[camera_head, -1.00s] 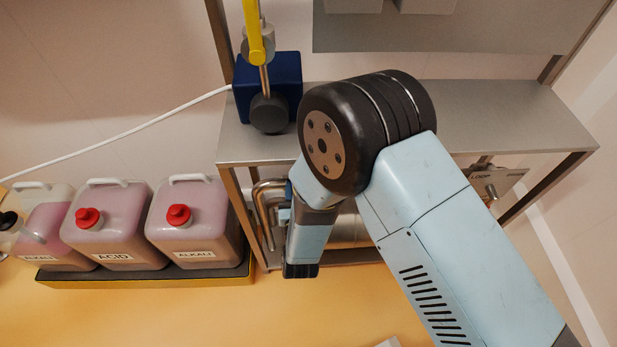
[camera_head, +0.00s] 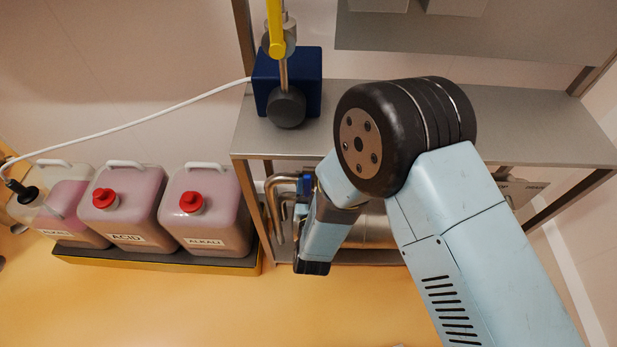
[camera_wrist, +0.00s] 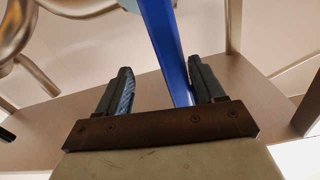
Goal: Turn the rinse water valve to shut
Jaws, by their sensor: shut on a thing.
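The blue lever of the valve (camera_wrist: 169,45) runs between the two dark fingers of my gripper (camera_wrist: 159,68) in the wrist view, lying closer to the right finger. My gripper is shut on this lever. In the head view a small patch of blue (camera_head: 305,186) shows beside the bent steel pipes (camera_head: 276,205), just left of my wrist. My arm hides the gripper's fingers and most of the valve there. The lever's exact angle to its pipe cannot be told.
A steel shelf (camera_head: 520,140) spans above the pipes, with a dark blue block (camera_head: 303,80) and a yellow handle (camera_head: 274,28) on it. The yellow floor in front is clear.

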